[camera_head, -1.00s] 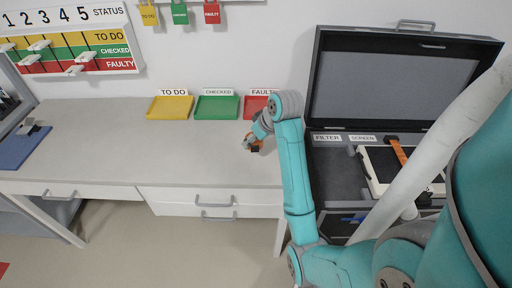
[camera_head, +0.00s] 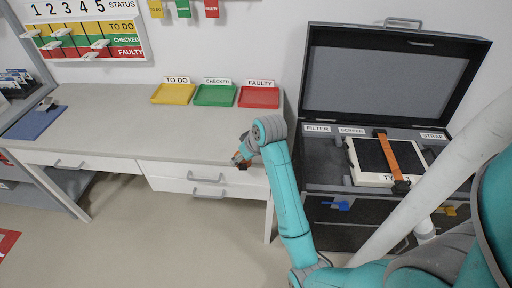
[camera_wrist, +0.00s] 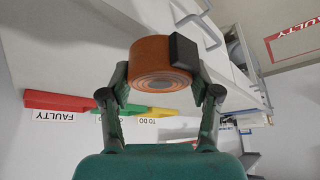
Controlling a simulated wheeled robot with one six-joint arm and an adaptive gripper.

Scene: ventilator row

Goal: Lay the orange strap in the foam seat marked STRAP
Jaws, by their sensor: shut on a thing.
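My gripper (camera_head: 241,161) is shut on a rolled orange strap with a black buckle, near the table's front edge in the head view. The rolled orange strap (camera_wrist: 152,62) fills the space between the fingers (camera_wrist: 162,88) in the wrist view. The label STRAP (camera_head: 432,135) is at the right of the open case (camera_head: 330,170). The foam seat under it is partly hidden by a pale column. A second orange band (camera_head: 392,150) with black ends lies across a white-framed dark panel in the case.
FILTER (camera_head: 317,128) and SCREEN (camera_head: 352,130) labels stand left of STRAP. The case lid (camera_head: 385,80) is raised against the wall. Yellow (camera_head: 173,94), green (camera_head: 215,95) and red (camera_head: 259,97) trays stand at the back of the grey table (camera_head: 130,125), whose middle is clear.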

